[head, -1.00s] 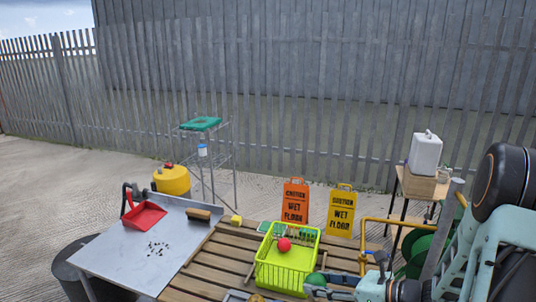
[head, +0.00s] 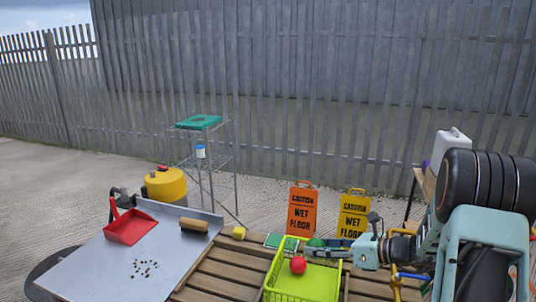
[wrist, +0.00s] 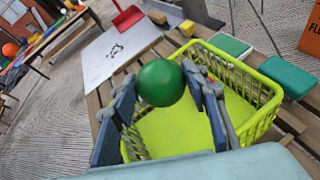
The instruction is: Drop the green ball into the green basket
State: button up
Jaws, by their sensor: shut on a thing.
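The green ball (wrist: 161,83) is held between the fingertips of my gripper (wrist: 165,84), which is shut on it. In the head view the ball (head: 316,243) and my gripper (head: 318,249) show at the far right rim of the basket, raised above it. The yellow-green basket (head: 306,284) stands on the slatted table. In the wrist view the basket (wrist: 262,92) lies beyond and below the fingers, and the ball covers part of its far rim. A red ball (head: 298,265) is inside the basket; it is hidden in the wrist view.
A slatted wooden table (head: 215,275) bears the basket, with a green sponge pad (wrist: 288,77) beside it. A metal sheet (head: 165,255) with a red dustpan (head: 131,227) and brush (head: 194,225) is at left. Orange (head: 302,208) and yellow (head: 353,212) wet floor signs stand behind.

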jog(key=shift+w+f, duration=0.25)
jog(key=shift+w, duration=0.25)
notch_tip(320, 180, down, 6)
jog(key=b, duration=0.4)
jog(key=shift+r+b, duration=0.15)
jog(key=shift+b, duration=0.2)
jog(key=o, duration=1)
jog(key=shift+o, duration=0.2)
jog(key=v, duration=1.2)
